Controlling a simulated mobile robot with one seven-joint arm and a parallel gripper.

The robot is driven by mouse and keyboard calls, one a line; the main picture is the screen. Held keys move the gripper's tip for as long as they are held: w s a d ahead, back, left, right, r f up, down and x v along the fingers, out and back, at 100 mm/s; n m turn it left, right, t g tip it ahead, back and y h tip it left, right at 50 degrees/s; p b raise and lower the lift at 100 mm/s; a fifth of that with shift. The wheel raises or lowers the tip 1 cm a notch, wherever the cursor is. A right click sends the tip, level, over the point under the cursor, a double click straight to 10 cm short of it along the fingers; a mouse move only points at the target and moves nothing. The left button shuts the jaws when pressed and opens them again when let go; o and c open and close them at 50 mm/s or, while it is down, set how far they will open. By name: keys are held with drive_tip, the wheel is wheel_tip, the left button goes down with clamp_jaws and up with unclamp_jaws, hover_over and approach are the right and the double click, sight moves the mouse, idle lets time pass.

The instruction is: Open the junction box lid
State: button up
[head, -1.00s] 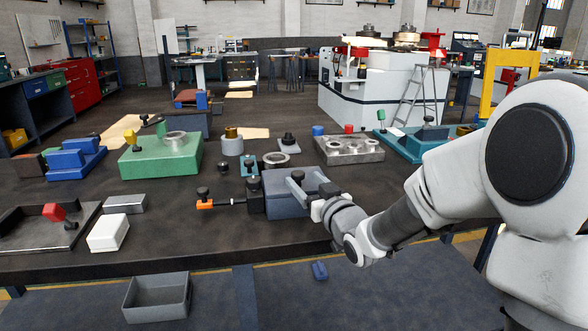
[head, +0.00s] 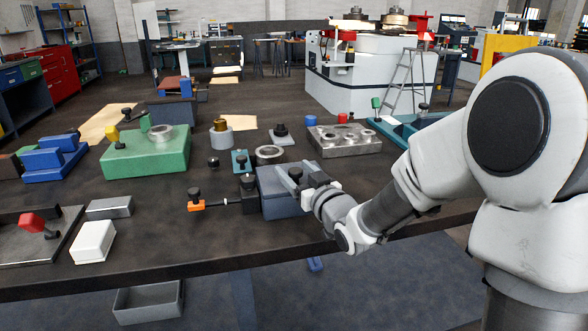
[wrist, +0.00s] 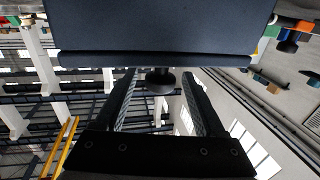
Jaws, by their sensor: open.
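The junction box (head: 278,207) appears to be the blue-grey block on the near part of the dark bench in the head view. My gripper (head: 291,180) is at its right side, with a finger over the top. In the wrist view the dark flat face of the box (wrist: 160,25) fills the top, ending in a rounded lip (wrist: 155,60). A small dark round knob (wrist: 160,80) shows just below the lip, between my two open fingers. Clear space shows on both sides of the knob. The lid looks shut, though its seam is hidden.
An orange-ended clamp (head: 196,205) is left of the box. A round ring (head: 269,154) and a metal block with rings (head: 345,140) stand behind it. A green block (head: 147,155) and white block (head: 93,242) are further left. Bare bench lies in front.

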clamp_jaws()
idle(0.3)
idle(1.1)
